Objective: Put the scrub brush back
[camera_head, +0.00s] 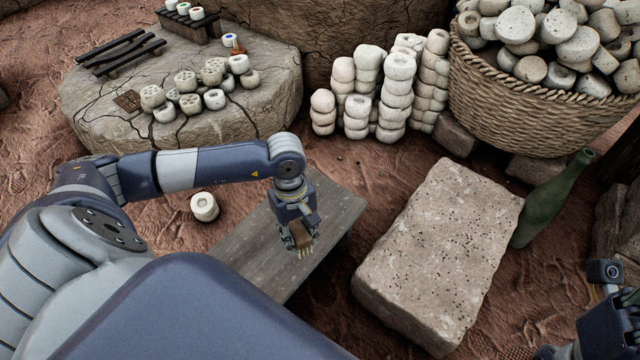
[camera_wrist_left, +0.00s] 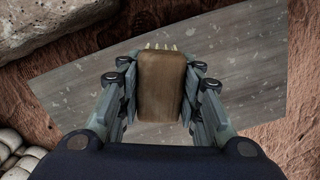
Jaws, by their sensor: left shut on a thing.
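The scrub brush (camera_wrist_left: 162,88) has a brown wooden block and pale bristles. In the left wrist view it sits between the two fingers of my left gripper (camera_wrist_left: 160,95), which is shut on it. In the head view the brush (camera_head: 303,241) shows below the left gripper (camera_head: 301,238), over the grey wooden bench (camera_head: 250,248). I cannot tell whether the bristles touch the bench top. My right arm shows at the lower right edge of the head view, and its fingertips are not clearly visible.
A pale stone block (camera_head: 440,250) stands right of the bench, with a green bottle (camera_head: 550,205) beside it. A white cup-like piece (camera_head: 204,207) lies on the ground to the left. Stacked clay pieces (camera_head: 396,90) and a full basket (camera_head: 530,110) stand behind. The visible bench top is clear.

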